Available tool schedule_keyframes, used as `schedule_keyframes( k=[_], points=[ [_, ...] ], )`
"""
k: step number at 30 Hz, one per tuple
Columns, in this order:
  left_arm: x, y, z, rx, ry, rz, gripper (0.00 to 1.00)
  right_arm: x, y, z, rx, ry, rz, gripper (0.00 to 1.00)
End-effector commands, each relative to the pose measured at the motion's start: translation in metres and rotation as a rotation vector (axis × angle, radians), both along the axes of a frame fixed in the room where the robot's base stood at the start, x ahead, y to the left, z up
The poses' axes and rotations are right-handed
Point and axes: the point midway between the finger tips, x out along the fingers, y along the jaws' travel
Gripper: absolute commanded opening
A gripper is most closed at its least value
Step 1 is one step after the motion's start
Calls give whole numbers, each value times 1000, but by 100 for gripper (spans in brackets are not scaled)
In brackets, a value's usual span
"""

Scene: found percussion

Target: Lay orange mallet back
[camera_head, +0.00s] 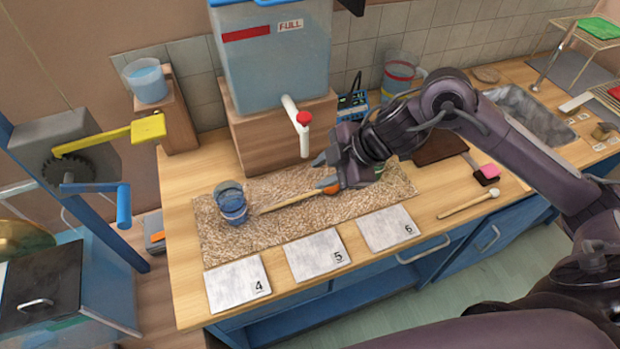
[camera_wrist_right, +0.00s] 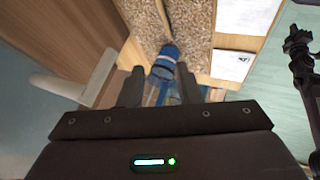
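The orange mallet lies on the speckled mat (camera_head: 225,245). Its pale stick (camera_head: 290,202) points toward the blue cup (camera_head: 231,203), and its orange head (camera_head: 332,188) shows just below my right gripper (camera_head: 322,172). My right gripper reaches in from the right, fingers pointing left, close to the head; I cannot tell whether they touch. In the right wrist view my gripper's fingers (camera_wrist_right: 158,88) are apart, with no mallet head visible between them.
Cards numbered 4 (camera_head: 238,284), 5 (camera_head: 316,256) and 6 (camera_head: 390,228) lie along the front. Another pale mallet (camera_head: 468,203) and a pink-and-dark item (camera_head: 487,173) lie to the right.

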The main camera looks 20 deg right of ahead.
Motion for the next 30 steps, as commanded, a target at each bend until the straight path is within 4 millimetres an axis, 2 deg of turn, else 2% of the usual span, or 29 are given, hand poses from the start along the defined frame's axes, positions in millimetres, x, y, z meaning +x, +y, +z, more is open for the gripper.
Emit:
schedule_keyframes(
  k=[6, 21, 26, 29, 30],
  points=[
    [0, 0, -1, 0, 0, 0, 0, -6, -6, 11, 0, 1, 0, 31],
    [0, 0, -1, 0, 0, 0, 0, -6, -6, 11, 0, 1, 0, 31],
    [0, 0, -6, 0, 0, 0, 0, -6, -6, 5, -6, -18, 35, 50],
    [0, 0, -15, 0, 0, 1, 0, -6, -6, -9, -24, -78, 134, 63],
    [0, 0, -20, 0, 0, 1, 0, -5, -7, -16, -36, -117, 193, 64]
  ],
)
